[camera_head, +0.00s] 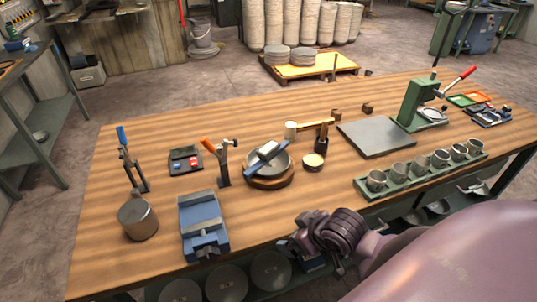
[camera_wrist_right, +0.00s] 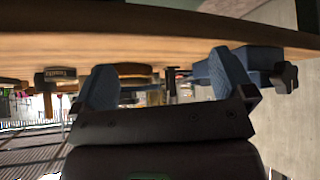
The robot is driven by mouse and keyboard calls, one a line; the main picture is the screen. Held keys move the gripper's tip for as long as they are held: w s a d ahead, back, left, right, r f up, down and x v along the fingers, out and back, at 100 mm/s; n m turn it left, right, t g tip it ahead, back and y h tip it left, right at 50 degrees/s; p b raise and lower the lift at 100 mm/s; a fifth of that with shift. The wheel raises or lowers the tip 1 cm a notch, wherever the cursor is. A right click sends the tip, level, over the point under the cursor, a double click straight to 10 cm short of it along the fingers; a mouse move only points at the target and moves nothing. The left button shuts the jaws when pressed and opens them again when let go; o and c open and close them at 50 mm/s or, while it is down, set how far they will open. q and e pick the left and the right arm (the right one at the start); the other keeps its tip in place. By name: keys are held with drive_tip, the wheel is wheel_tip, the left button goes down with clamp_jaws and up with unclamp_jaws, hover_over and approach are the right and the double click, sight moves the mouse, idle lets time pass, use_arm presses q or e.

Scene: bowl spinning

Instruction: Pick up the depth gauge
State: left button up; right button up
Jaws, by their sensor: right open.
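A bar-shaped tool with a crosspiece (camera_head: 266,152), which looks like the depth gauge, lies across the grey bowl (camera_head: 281,167) on a round wooden base (camera_head: 270,183) near the table's middle. I cannot clearly make it out in the right wrist view. My right gripper (camera_head: 305,243) is at the table's front edge, nearer to me than the bowl and apart from it. In the right wrist view, its two blue-padded fingers (camera_wrist_right: 163,80) are spread with nothing held between them. My left gripper is not in view.
A blue vise (camera_head: 203,225) stands left of my right gripper. A green rack of cups (camera_head: 420,176) is at right. A grey plate (camera_head: 376,138) lies behind it.

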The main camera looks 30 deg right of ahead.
sight(270, 148)
drive_tip(key=w+d, duration=0.1)
drive_tip(key=w, duration=0.1)
drive_tip(key=w+d+r+t+y, duration=0.1)
drive_tip(key=w+d, duration=0.1)
drive_tip(key=w, duration=0.1)
drive_tip(key=w+d+r+n+t, duration=0.1)
drive_tip(key=w, duration=0.2)
drive_tip(key=shift+w+d, duration=0.2)
drive_tip(key=shift+w, duration=0.05)
drive_tip(key=w+d+r+t+y, duration=0.2)
drive_tip(key=w+d+r+t, duration=0.1)
drive_tip(key=w+d+r, duration=0.45)
drive_tip(key=x, duration=0.6)
drive_tip(key=shift+w+d, duration=0.1)
drive_tip(key=shift+w, duration=0.2)
drive_tip(key=shift+f+x, duration=0.1)
drive_tip(key=shift+x, duration=1.3)
drive_tip(key=shift+f+x, duration=0.15)
drive_tip(key=shift+x, duration=1.2)
drive_tip(key=shift+s, duration=0.15)
drive_tip(key=c, duration=1)
drive_tip(key=shift+r, duration=0.1)
drive_tip(key=shift+c, duration=0.2)
